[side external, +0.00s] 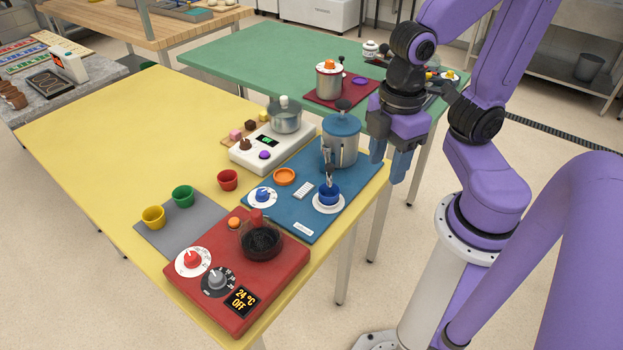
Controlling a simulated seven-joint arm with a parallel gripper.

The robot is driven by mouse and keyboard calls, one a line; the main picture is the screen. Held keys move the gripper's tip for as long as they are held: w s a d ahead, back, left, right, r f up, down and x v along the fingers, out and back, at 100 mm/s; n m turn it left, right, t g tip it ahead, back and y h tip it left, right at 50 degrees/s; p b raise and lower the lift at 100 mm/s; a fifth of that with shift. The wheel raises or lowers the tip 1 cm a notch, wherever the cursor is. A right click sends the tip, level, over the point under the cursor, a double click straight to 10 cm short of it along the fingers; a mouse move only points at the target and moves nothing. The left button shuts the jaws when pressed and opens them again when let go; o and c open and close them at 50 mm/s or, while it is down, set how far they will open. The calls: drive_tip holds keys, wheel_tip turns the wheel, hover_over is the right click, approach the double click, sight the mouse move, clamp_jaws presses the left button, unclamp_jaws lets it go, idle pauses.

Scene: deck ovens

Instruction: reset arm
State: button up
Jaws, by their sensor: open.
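My gripper (402,160) is at the end of my purple arm. It points down, with its blue fingers apart and nothing seen between them. In the picture it is just right of the yellow table's edge, to the right of the blue-lidded pot (341,140). It appears to be above the floor beside the table and touches nothing that I can see. My arm hides part of the green table behind it.
The yellow table (110,130) holds a red heater (215,316), a blue mat (304,219) with a blue cup (329,194), a white scale (245,156), and small red, green and yellow cups. Behind, a green table (255,50) holds another pot (328,83). The yellow table's left part is clear.

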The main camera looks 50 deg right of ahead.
drive_tip(key=shift+s+f, duration=0.25)
drive_tip(key=shift+s, duration=0.6)
